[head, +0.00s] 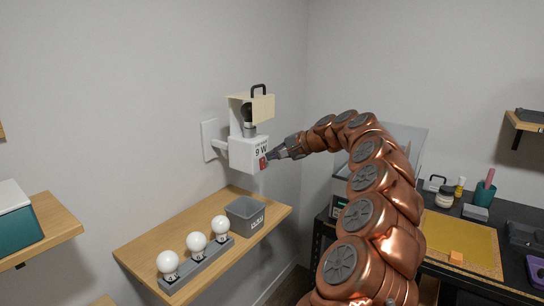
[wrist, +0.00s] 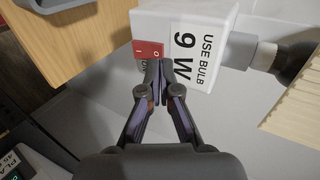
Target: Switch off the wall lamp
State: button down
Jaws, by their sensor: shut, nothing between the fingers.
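The wall lamp (head: 247,155) is a white box on a wall bracket, with a "9 W" label and a beige shade panel (head: 262,108) above it. A dark part stands under the shade; I see no glow there. The red rocker switch (head: 263,162) is on the box's side facing my gripper. In the wrist view the switch (wrist: 147,49) shows I and O marks, partly hidden by the fingertips. My gripper (head: 272,155) is shut and empty. Its fingertips (wrist: 160,66) are at the switch; I cannot tell whether they touch it.
Below the lamp, a wooden shelf (head: 140,250) holds several white bulbs (head: 196,243) in a grey rack and a grey bin (head: 244,215). A teal box (head: 14,213) stands on a shelf at left. A cluttered dark bench (head: 480,285) is at right.

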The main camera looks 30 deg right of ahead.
jog(key=b+v, duration=0.3)
jog(key=v, duration=0.9)
jog(key=shift+a+r, duration=0.15)
jog(key=shift+r, duration=0.2)
jog(key=s+a+n+g+y, duration=0.1)
jog(key=a+n+g+y, duration=0.2)
jog(key=a, duration=1.3)
jog(key=s+a+f+n+g+h, duration=0.1)
jog(key=s+a+f+n+g, duration=0.3)
jog(key=s+a, duration=0.4)
jog(key=s+a+f+n+g+h, duration=0.1)
jog(key=s+a+f+n+h, duration=0.15)
jog(key=s+a+f, duration=0.6)
jog(key=s+f+n+g+h, duration=0.2)
jog(key=s+f, duration=0.5)
jog(key=s, duration=0.4)
jog(key=s+f+n+g+h, duration=0.2)
jog(key=s+f, duration=0.5)
jog(key=s, duration=0.5)
jog(key=shift+d+g, duration=0.45)
jog(key=shift+g, duration=0.05)
